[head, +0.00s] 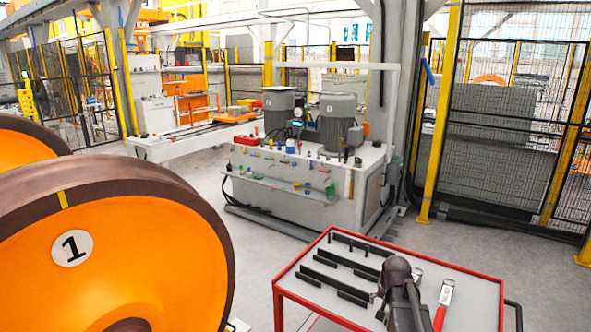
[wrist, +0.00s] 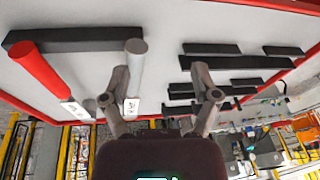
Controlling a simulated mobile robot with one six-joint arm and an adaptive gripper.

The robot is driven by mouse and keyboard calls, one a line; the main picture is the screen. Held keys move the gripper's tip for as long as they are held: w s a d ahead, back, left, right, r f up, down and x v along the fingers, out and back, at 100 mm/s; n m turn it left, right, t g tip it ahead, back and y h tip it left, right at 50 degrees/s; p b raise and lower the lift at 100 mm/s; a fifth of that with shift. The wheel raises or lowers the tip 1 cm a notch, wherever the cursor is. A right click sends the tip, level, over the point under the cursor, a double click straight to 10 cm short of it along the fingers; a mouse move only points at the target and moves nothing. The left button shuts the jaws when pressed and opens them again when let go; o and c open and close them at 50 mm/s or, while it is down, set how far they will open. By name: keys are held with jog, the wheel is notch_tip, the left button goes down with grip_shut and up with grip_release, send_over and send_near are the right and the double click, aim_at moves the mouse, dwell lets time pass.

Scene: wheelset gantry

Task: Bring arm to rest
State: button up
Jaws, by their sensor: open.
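My gripper (head: 402,312) hangs over the red-rimmed cart at the lower right of the head view. In the wrist view, its two fingers (wrist: 160,88) are spread apart with nothing between them. A red-handled tool (head: 443,302) with a pale label lies on the cart to the right of my gripper; it also shows in the wrist view (wrist: 45,72). A grey-handled tool (wrist: 135,70) lies beside it, partly hidden behind my gripper in the head view. I cannot tell the exact height of the fingers above the cart top.
The cart (head: 290,280) carries several black bars (head: 318,277). A large orange wheel (head: 130,255) marked 1 fills the left foreground. A grey hydraulic unit (head: 290,190) stands behind the cart. Yellow-posted mesh fencing (head: 500,130) closes the right. Grey floor lies open between wheel and unit.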

jog(key=s+a+n+g, duration=0.1)
jog(key=s+a+n, duration=0.1)
jog(key=s+a, duration=0.3)
jog(key=s+a+n+g, duration=0.2)
jog(key=s+a, duration=0.3)
jog(key=s, duration=0.7)
jog(key=shift+a+f+n, duration=0.15)
jog(key=shift+f+n, duration=0.15)
jog(key=shift+n, duration=0.2)
dwell(0.4)
